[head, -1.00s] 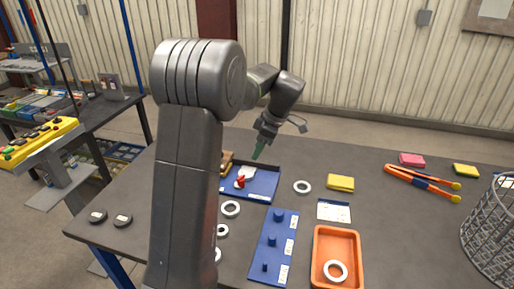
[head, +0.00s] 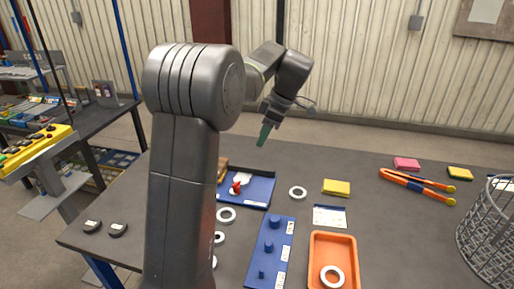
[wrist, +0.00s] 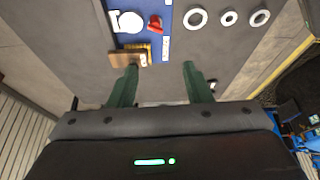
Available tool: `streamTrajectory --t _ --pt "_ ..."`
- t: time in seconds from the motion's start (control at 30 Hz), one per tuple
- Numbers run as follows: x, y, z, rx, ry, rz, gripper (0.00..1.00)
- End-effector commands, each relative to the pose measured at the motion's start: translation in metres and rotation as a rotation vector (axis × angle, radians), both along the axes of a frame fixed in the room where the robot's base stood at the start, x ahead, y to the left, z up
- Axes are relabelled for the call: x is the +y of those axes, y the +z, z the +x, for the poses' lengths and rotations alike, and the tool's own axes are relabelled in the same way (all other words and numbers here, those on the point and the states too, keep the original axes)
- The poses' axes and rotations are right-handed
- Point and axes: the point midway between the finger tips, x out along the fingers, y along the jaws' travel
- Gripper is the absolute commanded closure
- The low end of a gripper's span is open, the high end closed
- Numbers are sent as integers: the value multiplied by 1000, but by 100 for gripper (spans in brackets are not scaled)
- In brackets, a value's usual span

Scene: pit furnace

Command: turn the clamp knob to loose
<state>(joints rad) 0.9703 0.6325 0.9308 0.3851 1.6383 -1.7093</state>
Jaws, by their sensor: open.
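The red clamp knob (head: 236,188) sits beside a white round part (head: 244,179) on a blue tray (head: 262,190) at the back of the table. In the wrist view the red knob (wrist: 155,24) is at the top, right of the white part (wrist: 127,22). Its turn position is too small to read. My gripper (head: 264,134) is above the tray's far side, apart from the knob. In the wrist view its two green fingers (wrist: 162,80) are spread with nothing between them.
A wooden block (wrist: 127,58) lies at the tray's edge. White rings (head: 298,193), a blue peg board (head: 270,252), an orange tray (head: 333,236) and a yellow block (head: 336,187) lie nearby. A wire basket (head: 490,235) stands at right.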

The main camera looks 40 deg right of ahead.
Motion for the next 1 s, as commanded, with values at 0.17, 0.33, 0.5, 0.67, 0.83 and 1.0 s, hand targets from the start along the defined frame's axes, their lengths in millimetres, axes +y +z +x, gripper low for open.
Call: streamTrajectory --t 0.17,0.33,0.5,0.67,0.83,1.0 --pt "-10 34 -10 -2 -2 -2 55" --pt "-15 52 -16 0 -1 0 55" --pt "-16 57 -17 0 -1 2 55" --pt "-16 57 -17 0 -1 2 55" --pt "-15 54 -15 13 -25 6 55" --pt "-8 37 -2 96 -202 37 55"
